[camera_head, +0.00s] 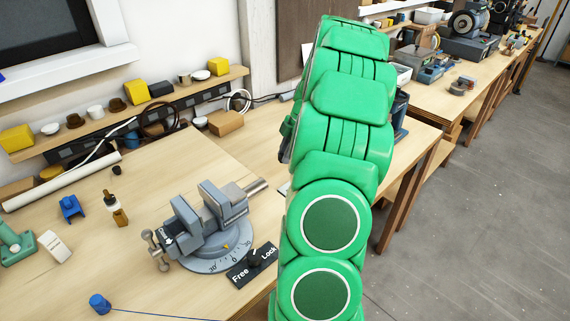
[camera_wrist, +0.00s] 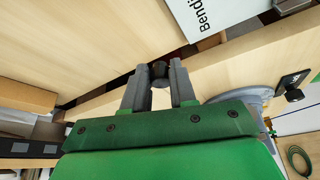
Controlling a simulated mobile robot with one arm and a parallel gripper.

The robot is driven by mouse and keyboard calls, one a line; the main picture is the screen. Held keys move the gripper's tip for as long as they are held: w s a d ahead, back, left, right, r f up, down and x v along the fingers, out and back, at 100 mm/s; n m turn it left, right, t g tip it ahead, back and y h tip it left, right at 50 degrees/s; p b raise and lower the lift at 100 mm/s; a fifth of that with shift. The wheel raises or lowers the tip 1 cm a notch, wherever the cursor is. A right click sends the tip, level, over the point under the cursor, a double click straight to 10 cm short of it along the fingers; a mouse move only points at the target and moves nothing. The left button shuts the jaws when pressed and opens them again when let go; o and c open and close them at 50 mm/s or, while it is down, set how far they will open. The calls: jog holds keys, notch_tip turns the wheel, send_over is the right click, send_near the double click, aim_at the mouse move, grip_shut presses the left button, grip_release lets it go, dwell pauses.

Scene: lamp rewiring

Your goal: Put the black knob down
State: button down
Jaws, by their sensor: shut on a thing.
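In the wrist view my gripper (camera_wrist: 157,76) is shut on the black knob (camera_wrist: 158,69), a small dark piece between its fingertips. The knob is partly covered by the fingers. Pale wooden surfaces and a dark gap lie behind it; I cannot tell how high it is held. In the head view my green arm hides the gripper and the held knob.
A grey vise (camera_head: 212,215) on a round dial base stands on the bench, beside a black Free/Lock plate (camera_head: 240,273). A white printed sheet (camera_wrist: 215,20) lies near the gripper. Bare bench top (camera_head: 190,160) shows behind the vise.

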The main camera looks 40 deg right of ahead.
send_over(281, 172)
jog(key=d, duration=0.1)
jog(key=shift+s+f, duration=0.25)
jog(key=shift+f, duration=0.85)
jog(key=shift+s+f, duration=0.2)
jog(key=shift+f, duration=0.9)
jog(key=shift+w+d+f, duration=0.1)
jog(key=shift+f, duration=1.45)
jog(key=shift+f, duration=0.15)
jog(key=c, duration=0.9)
grip_release()
jog(key=v, duration=1.2)
jog(key=shift+r, duration=0.2)
